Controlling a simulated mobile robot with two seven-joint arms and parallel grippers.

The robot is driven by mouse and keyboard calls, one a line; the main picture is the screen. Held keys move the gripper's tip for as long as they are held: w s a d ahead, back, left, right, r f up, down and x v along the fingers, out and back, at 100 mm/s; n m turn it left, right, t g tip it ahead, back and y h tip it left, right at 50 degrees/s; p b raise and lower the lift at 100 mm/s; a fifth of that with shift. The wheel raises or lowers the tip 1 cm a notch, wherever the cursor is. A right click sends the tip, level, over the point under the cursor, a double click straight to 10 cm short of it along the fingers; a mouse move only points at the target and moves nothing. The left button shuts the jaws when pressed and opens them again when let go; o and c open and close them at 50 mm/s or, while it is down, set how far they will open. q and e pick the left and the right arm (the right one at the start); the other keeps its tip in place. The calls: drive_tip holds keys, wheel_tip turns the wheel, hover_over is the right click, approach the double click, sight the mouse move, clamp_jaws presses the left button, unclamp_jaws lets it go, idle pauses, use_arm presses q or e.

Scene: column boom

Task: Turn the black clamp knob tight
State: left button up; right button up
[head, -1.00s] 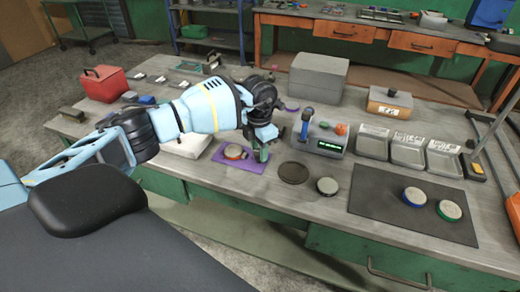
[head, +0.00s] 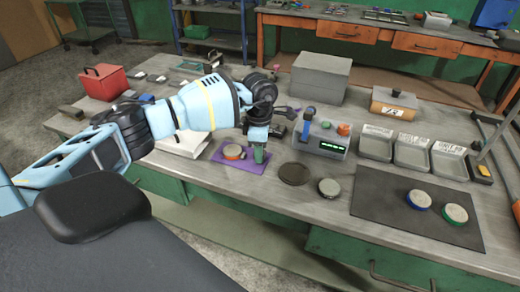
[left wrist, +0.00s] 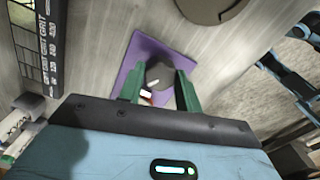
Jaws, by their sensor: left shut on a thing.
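My left gripper (head: 258,154) points down at the right side of the purple mat (head: 227,163) on the grey bench. In the left wrist view, the green fingers of my left gripper (left wrist: 158,88) stand either side of a dark, roundish knob (left wrist: 159,74). They are shut on it, above the purple mat (left wrist: 146,47). The knob is hidden by the fingers in the head view. An orange-rimmed disc (head: 233,152) lies on the mat just left of the fingers. My right gripper is not in view.
Right of the mat are a dark round pad (head: 294,173), a black-rimmed disc (head: 329,187) and a grey device with a green display (head: 327,141). A dark mat (head: 385,207) with two discs lies further right. A red box (head: 103,81) stands far left.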

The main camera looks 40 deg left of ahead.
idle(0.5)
use_arm(q)
drive_tip(key=o, duration=1)
drive_tip(key=shift+r, duration=0.1)
wheel_tip(320, 180, up, 8)
drive_tip(key=shift+f, duration=0.15)
